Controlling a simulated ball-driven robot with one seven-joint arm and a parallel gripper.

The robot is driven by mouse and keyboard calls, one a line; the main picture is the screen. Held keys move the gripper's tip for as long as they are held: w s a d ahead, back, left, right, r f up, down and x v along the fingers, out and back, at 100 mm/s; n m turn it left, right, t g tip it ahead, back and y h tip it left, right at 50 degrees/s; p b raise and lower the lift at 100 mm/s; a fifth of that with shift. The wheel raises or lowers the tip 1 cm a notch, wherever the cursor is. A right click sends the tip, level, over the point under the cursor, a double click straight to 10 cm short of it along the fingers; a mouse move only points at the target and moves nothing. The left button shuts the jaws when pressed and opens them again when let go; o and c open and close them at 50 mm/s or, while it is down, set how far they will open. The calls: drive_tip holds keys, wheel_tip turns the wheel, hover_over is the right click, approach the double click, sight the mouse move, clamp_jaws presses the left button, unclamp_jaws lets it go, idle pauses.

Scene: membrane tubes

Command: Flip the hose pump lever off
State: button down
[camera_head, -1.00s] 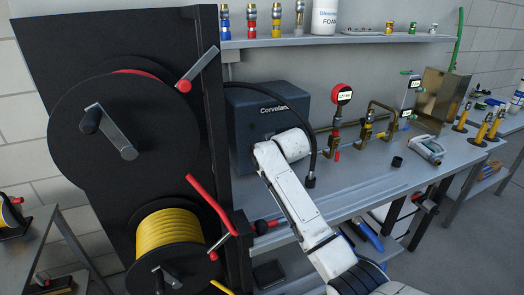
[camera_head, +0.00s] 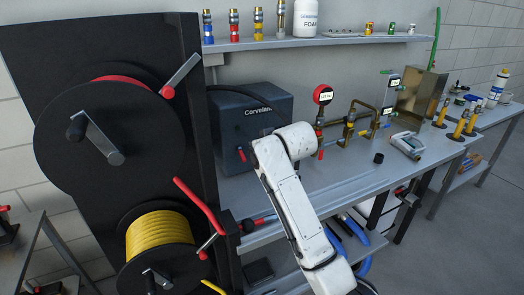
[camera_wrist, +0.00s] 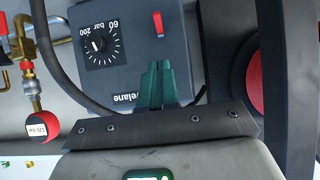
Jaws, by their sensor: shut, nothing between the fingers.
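The pump is a dark blue-grey box marked "Corvelane" (camera_head: 225,112) on the bench, left of centre in the head view. Its small red lever (camera_head: 241,154) shows on the front face, just left of my white arm. In the wrist view, the pump (camera_wrist: 120,18) fills the upper middle and the red lever (camera_wrist: 158,24) is near the top, beside a black pressure dial (camera_wrist: 99,45). My gripper (camera_wrist: 157,66) has green fingers, closed together and empty, in front of the pump face. They appear below the lever, with a gap in the picture. In the head view my gripper is hidden.
A black hose (camera_wrist: 68,77) curves beside the pump. Brass pipework with a red gauge (camera_head: 323,95) stands to its right. A tall black panel with hose reels (camera_head: 110,130) stands close on the left. A shelf (camera_head: 300,42) runs above the bench.

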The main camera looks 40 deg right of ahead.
drive_tip(key=shift+v, duration=0.95)
drive_tip(key=shift+f, duration=0.15)
drive_tip(key=s+a+f+n+g+y, duration=0.1)
drive_tip(key=s+a+f+g, duration=0.2)
drive_tip(key=s+a+f, duration=0.55)
drive_tip(key=s+a+f+g+y, duration=0.2)
drive_tip(key=s+a+f, duration=0.3)
drive_tip(key=s+f, duration=0.55)
drive_tip(key=s+a+f+g, duration=0.1)
drive_tip(key=s+f, duration=0.2)
drive_tip(key=s, duration=0.4)
drive_tip(key=s+a+f+n+g, duration=0.1)
drive_tip(key=s+f+g, duration=0.1)
drive_tip(key=s, duration=0.5)
drive_tip(key=s+a+f+g, duration=0.1)
drive_tip(key=s+f+g, duration=0.1)
drive_tip(key=s+f, duration=0.2)
drive_tip(key=s, duration=0.3)
drive_tip(key=shift+s+a+f+n, duration=0.2)
drive_tip(key=shift+s+a+n, duration=0.1)
drive_tip(key=shift+a, duration=0.1)
